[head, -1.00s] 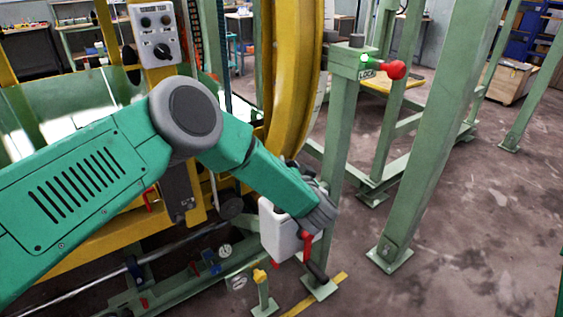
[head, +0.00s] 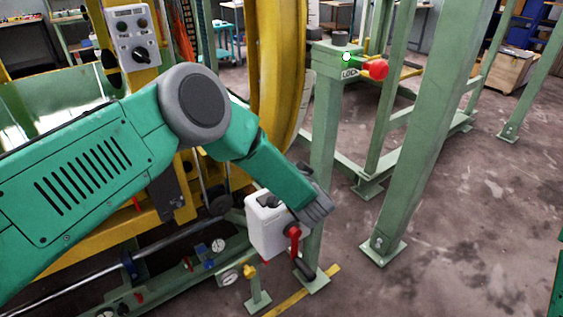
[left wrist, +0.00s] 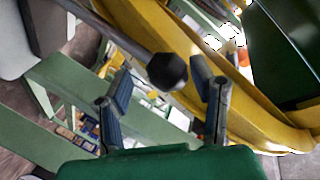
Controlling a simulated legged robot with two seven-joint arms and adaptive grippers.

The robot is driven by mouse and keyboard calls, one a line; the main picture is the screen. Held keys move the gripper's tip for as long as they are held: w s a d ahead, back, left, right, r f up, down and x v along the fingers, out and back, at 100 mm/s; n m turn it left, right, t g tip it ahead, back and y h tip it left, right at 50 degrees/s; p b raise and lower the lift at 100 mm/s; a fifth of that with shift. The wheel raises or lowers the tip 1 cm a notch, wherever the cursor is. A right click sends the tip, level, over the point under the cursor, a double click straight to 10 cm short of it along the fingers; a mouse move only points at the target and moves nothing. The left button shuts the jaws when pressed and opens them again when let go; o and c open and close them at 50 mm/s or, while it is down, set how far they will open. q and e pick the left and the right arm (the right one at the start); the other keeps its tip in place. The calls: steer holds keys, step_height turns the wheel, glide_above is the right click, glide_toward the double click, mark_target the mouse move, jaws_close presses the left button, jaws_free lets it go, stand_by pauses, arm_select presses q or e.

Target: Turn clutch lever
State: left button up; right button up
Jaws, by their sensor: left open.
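In the left wrist view, a dark rod ends in a black faceted knob (left wrist: 167,71); it looks like a lever, but I cannot tell whether it is the clutch lever. My left gripper (left wrist: 160,82) is open. Its two padded fingers stand apart with the knob between or just beyond their tips, and nothing is visibly gripped. Contact cannot be told. A red-knobbed lever (head: 375,70) with a LOCK label sits on top of the post. My right gripper is out of view.
A white box (head: 268,226) and a red handle (head: 293,233) are close to my left wrist. The yellow ring (head: 278,70) and green post (head: 325,150) stand close by. A control box (head: 132,35) is at upper left. Open floor (head: 450,220) lies to the right.

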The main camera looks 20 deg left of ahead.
arm_select(q)
steer(key=shift+s+d, duration=0.1)
steer(key=shift+d, duration=0.1)
steer(key=v, duration=1.2)
steer(key=s+a+f+m+g+h, duration=0.1)
steer(key=s+a+f+g+h, duration=0.1)
steer(key=s+a+f+h, duration=0.4)
steer(key=s+a+f+m+g+h, duration=0.1)
steer(key=s+a+f+g+h, duration=0.1)
steer(key=s+f, duration=0.7)
steer(key=s+a+f+n+g, duration=0.1)
steer(key=s+a+g, duration=0.3)
steer(key=s, duration=0.7)
steer(key=s+a+f+n+g, duration=0.2)
steer(key=s+a+g, duration=0.2)
steer(key=s, duration=0.7)
steer(key=shift+s+a+g+h, duration=0.3)
steer(key=shift+s+g+h, duration=0.05)
steer(key=shift+g+h, duration=0.05)
